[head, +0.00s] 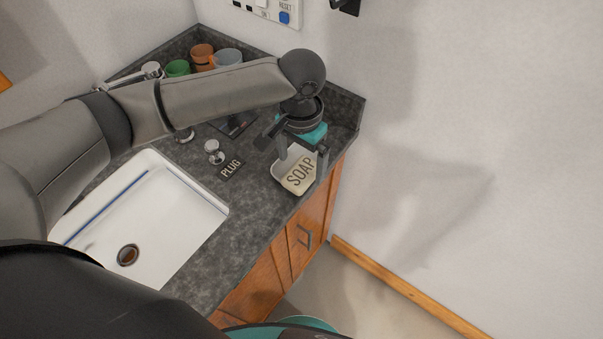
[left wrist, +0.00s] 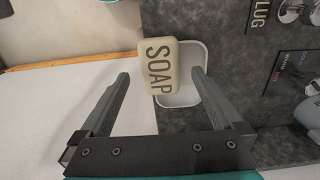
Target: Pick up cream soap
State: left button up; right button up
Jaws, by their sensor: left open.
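The cream soap (head: 300,174), a rounded bar with dark letters "SOAP", lies tilted in a white soap dish (head: 277,176) near the counter's right edge. In the left wrist view the soap (left wrist: 159,66) rests partly over the dish (left wrist: 190,90). My left gripper (head: 303,160) is open above the soap, with its fingers pointing down at the dish. In the left wrist view its fingers (left wrist: 160,82) spread to either side, with the soap lying between and beyond the tips. I cannot tell whether they touch it. My right gripper is not in view.
A white sink (head: 185,225) is set in the dark counter. A plug with a "PLUG" label (head: 231,168) lies left of the dish. Several mugs, one orange (head: 202,56) and one green (head: 177,68), stand behind my arm. The wall is close on the right.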

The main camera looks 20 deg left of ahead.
aim_at(301, 171)
pick_arm(q)
notch_tip(301, 171, down, 3)
jog(key=shift+w+f, duration=0.1)
jog(key=shift+f, duration=0.1)
jog(key=shift+r, duration=0.15)
grip_shut()
dwell(0.7)
